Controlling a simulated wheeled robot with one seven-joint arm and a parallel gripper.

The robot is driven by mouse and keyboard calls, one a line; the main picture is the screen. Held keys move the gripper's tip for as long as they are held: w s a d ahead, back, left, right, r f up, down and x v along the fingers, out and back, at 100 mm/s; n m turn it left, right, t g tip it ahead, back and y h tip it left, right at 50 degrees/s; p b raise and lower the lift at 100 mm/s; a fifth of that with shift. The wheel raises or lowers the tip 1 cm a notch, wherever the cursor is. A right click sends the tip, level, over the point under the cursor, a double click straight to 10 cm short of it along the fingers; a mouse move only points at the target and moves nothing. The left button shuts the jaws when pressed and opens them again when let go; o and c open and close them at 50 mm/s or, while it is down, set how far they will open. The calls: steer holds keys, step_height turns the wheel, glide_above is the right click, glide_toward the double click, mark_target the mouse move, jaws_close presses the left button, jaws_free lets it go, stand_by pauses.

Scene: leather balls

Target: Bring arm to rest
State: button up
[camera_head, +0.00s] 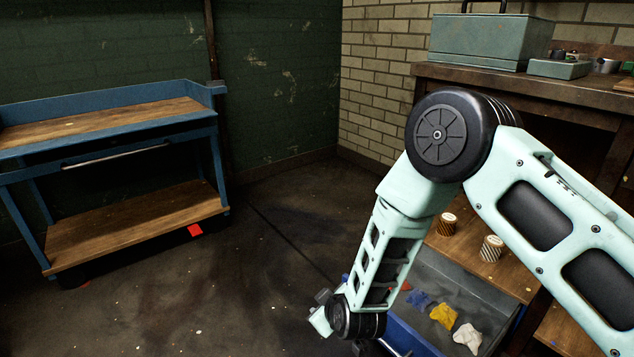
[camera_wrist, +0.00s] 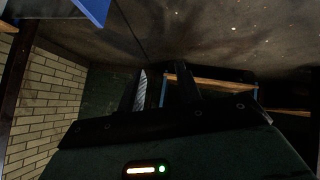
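My pale green arm (camera_head: 400,230) reaches in from the right, bends at a black elbow joint and hangs down toward the lower middle of the head view. My gripper (camera_wrist: 163,88) shows in the wrist view with its two dark fingers apart and nothing visible between them. In the head view the end of the arm is low, beside the blue drawer, and the fingers are hard to make out there.
An open blue drawer (camera_head: 462,290) holds several coloured cloth-like pieces, including a yellow one (camera_head: 444,317) and a white one (camera_head: 468,337). Two striped cylinders (camera_head: 490,249) stand on the wooden shelf behind. A blue workbench (camera_head: 130,128) stands left. The middle floor is clear.

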steer(key=s+r+g+y, duration=0.1)
steer(key=s+r+g, duration=0.1)
steer(key=s+r, duration=0.5)
steer(key=s+r+g, duration=0.3)
steer(key=s+r, duration=0.1)
steer(key=r, duration=0.5)
steer(key=s+d+r+m+g+h, duration=0.1)
steer(key=s+d+r, duration=0.3)
steer(key=s, duration=0.2)
steer(key=s+d+r+g+h, duration=0.1)
steer(key=s+d+r+h, duration=0.2)
steer(key=s, duration=0.4)
steer(key=s+d+r+m+g, duration=0.1)
steer(key=s+d+r+g, duration=0.1)
steer(key=s+d+r, duration=0.3)
step_height(320, 180, up, 37)
steer(key=p, duration=3.8)
steer(key=shift+s+d, duration=0.3)
steer(key=shift+s, duration=0.15)
